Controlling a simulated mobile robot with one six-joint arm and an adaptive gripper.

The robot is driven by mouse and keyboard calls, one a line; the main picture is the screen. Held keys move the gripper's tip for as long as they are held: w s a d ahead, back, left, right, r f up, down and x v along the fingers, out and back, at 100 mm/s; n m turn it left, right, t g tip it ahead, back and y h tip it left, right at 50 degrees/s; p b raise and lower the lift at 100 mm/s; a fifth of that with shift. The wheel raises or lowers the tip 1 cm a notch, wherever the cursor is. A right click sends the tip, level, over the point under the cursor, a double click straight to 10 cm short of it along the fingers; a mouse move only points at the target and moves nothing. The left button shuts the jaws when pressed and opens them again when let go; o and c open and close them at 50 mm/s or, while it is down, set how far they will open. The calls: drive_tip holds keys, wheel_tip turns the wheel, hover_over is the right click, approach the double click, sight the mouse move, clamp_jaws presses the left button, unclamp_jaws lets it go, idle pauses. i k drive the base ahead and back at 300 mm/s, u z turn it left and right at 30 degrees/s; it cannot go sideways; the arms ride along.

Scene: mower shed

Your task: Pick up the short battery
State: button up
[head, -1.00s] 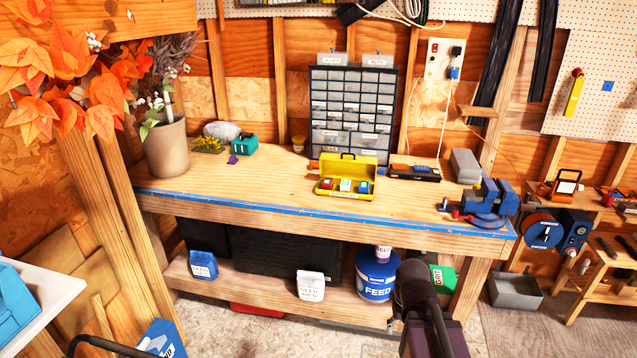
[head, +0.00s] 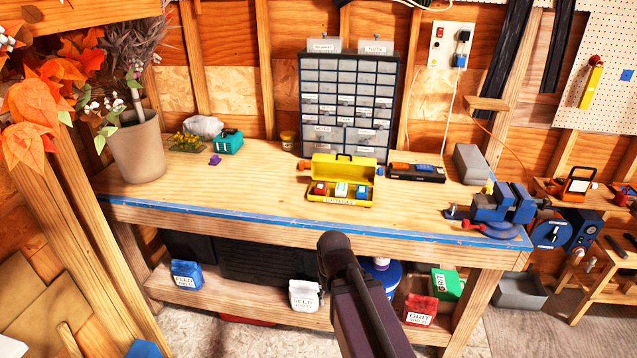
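An open yellow toolbox (head: 341,199) stands on the workbench, its lid up at the back and a label that seems to read "batteries" on its front. In it sit a red block (head: 319,188), a green and white block (head: 341,189) and a blue block (head: 362,193), side by side, which look like batteries. Their heights are too small to compare, so I cannot tell which is the short one. A dark link of my arm rises from the bottom of the view, in front of the bench. My gripper's fingers do not show.
The workbench (head: 240,205) has clear wood in front of the toolbox. Behind stands a drawer cabinet (head: 346,105). A plant pot (head: 137,148) and a teal case (head: 228,142) are left; a black and orange case (head: 416,173), grey block (head: 471,164) and blue vise (head: 503,205) are right.

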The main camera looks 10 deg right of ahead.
sight(320, 188)
drive_tip(key=z, duration=0.2)
drive_tip(key=i, duration=1)
drive_tip(key=z, duration=0.5)
